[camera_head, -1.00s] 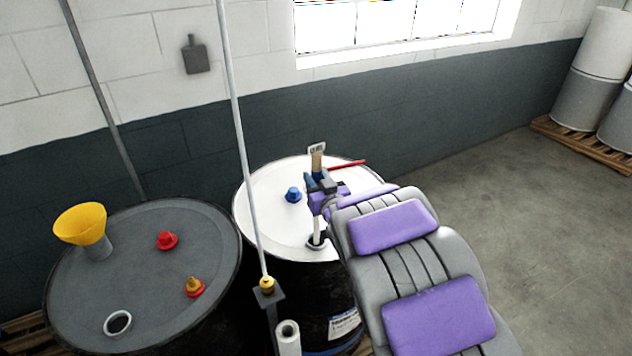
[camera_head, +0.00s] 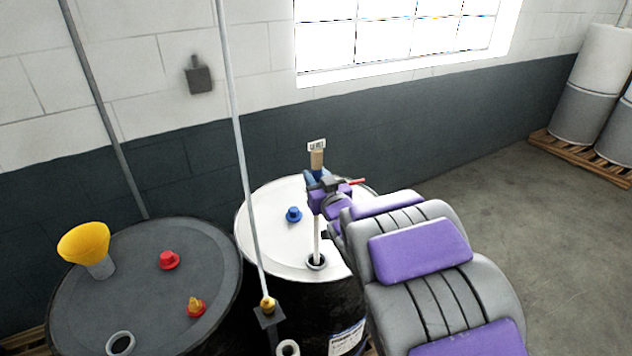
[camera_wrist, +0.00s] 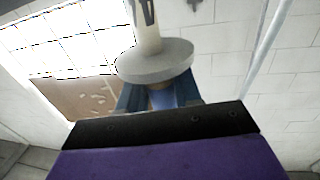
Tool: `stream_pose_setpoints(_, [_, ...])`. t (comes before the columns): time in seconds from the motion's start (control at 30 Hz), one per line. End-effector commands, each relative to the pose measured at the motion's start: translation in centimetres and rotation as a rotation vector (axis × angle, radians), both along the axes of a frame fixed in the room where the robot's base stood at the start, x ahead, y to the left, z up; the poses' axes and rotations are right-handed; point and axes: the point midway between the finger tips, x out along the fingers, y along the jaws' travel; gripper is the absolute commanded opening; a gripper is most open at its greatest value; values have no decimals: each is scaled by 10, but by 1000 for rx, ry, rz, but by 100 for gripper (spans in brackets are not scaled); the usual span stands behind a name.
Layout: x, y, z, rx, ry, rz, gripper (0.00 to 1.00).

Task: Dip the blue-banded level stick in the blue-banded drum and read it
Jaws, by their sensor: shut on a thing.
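The level stick (camera_head: 317,232) stands upright with its pale lower shaft over the bung hole (camera_head: 316,262) of the white-topped drum (camera_head: 275,240). Its lower end meets the hole, but how deep it goes cannot be told. Its wooden top carries a small white tag (camera_head: 316,145). My gripper (camera_head: 317,180) is shut on the stick below the wooden top, above the drum lid. In the wrist view, the stick's round collar (camera_wrist: 155,62) sits just above the blue part between my fingers (camera_wrist: 160,100). A blue cap (camera_head: 293,214) rests on the lid.
A dark drum (camera_head: 150,260) at left holds a yellow funnel (camera_head: 85,245), red caps and an open hole. A thin pole (camera_head: 242,150) rises between the drums. A red rod (camera_head: 356,181) shows behind my gripper. Clear floor (camera_head: 480,190) lies at right.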

Motion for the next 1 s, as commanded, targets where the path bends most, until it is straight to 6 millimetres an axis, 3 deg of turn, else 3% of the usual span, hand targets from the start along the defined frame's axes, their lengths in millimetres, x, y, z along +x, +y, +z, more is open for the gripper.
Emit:
stream_pose_setpoints(0.37, [0,0,5,1,-2,1,0])
stream_pose_setpoints(1.0, [0,1,57,0,-3,1,0])
